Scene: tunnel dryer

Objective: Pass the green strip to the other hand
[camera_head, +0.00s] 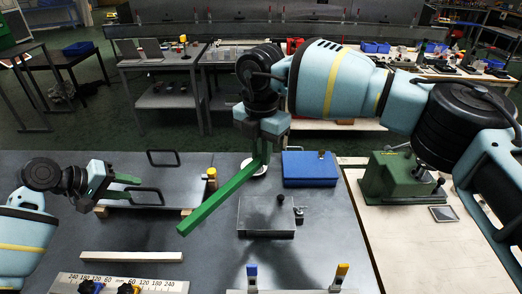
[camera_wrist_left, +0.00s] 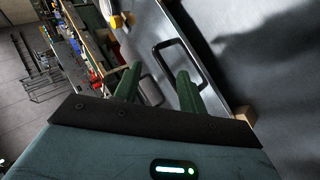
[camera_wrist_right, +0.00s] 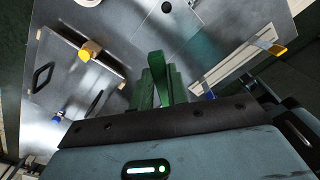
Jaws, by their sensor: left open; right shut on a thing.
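The green strip (camera_head: 220,197) is a long straight bar in the head view. It slants down and left from my right gripper (camera_head: 264,146), which is shut on its upper end and holds it above the table. In the right wrist view the strip (camera_wrist_right: 157,76) points away between the green fingers (camera_wrist_right: 160,88). My left gripper (camera_head: 132,187) is open and empty, left of the strip and apart from it. The left wrist view shows its two spread green fingers (camera_wrist_left: 160,75) with no strip between them.
A plate with black handles (camera_head: 146,197) lies under my left gripper. A blue box (camera_head: 310,170), a metal block (camera_head: 262,218) and a green machine (camera_head: 392,178) stand to the right. A pale bar (camera_head: 130,256) and a scale plate (camera_head: 150,287) lie at the front left.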

